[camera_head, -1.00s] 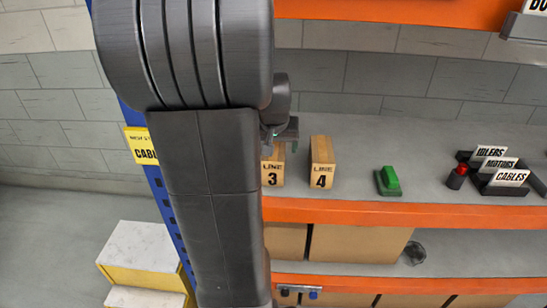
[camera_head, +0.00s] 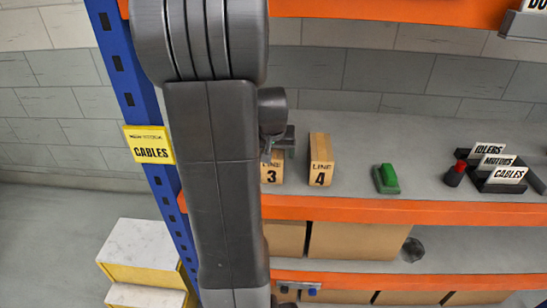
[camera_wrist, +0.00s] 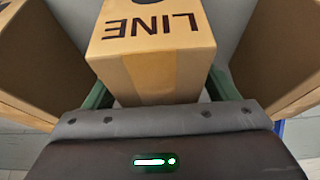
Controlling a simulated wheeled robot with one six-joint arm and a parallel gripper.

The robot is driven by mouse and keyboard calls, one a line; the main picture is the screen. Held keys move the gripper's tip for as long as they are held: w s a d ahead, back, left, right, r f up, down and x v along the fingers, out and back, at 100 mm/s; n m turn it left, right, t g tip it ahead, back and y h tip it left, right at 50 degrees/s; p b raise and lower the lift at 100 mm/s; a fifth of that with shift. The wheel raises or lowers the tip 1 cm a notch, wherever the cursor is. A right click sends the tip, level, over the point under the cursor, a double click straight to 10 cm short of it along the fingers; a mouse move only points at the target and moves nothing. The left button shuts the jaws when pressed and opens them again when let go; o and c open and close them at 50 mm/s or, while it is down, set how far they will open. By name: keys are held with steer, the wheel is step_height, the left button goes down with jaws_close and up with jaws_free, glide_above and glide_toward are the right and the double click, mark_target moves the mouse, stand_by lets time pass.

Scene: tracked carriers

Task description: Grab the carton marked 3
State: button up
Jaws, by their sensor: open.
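The carton marked 3 (camera_head: 271,176) is a tan box on the orange-edged shelf, partly hidden behind my arm in the head view. My gripper (camera_head: 280,146) is above and at the back of its top. In the wrist view, a carton with upside-down LINE lettering (camera_wrist: 155,62) lies between the two green fingers of my gripper (camera_wrist: 160,90). The jaws are open, one finger on each side of it. Its number is mostly cut off at the top edge. I cannot tell whether either finger touches it.
The wrist view shows cartons close on the left (camera_wrist: 35,55) and right (camera_wrist: 272,55). A green item (camera_head: 387,179), a red-topped button (camera_head: 456,174) and a labelled rack (camera_head: 505,176) are farther right.

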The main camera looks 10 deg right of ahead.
steer(key=shift+f, duration=0.2)
steer(key=shift+c, duration=0.4)
steer(key=c, duration=1.4)
steer(key=shift+r, duration=0.1)
steer(key=shift+c, duration=0.2)
